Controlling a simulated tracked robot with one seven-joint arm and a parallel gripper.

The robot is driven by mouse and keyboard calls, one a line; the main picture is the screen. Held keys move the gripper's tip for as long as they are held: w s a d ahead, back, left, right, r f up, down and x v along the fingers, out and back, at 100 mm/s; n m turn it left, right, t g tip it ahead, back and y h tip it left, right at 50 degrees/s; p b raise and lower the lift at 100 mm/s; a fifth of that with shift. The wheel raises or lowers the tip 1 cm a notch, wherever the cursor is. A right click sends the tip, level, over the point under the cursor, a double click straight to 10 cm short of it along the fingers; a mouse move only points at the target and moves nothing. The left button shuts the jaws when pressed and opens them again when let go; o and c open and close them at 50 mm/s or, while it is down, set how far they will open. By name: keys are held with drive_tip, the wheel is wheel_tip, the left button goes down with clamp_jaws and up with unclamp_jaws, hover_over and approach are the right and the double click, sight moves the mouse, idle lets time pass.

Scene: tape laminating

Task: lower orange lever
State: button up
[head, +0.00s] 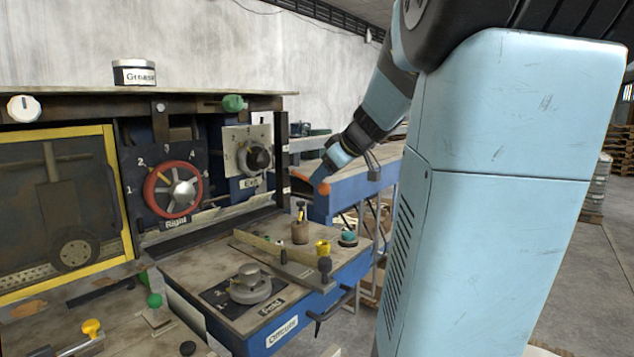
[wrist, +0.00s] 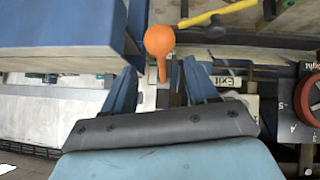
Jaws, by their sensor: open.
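The orange lever (wrist: 159,42) has a round knob and a short stem in the wrist view. Its knob lies just beyond my fingertips, with the stem reaching back toward the gap between them. My gripper (wrist: 160,80) is open, one blue finger on each side of the stem's line; I see no clear contact. In the head view, my gripper (head: 322,175) is at the blue beam, close to a small orange knob (head: 323,188) that appears to be the lever. The lever's base is hidden there.
A blue beam (wrist: 65,25) lies close to the left finger in the wrist view. The red dial (head: 173,189) and the panel with a grey dial (head: 252,290) stand left of my gripper in the head view.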

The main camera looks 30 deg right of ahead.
drive_tip(key=v, duration=0.8)
drive_tip(key=shift+s+r, duration=0.25)
drive_tip(key=shift+s, duration=0.05)
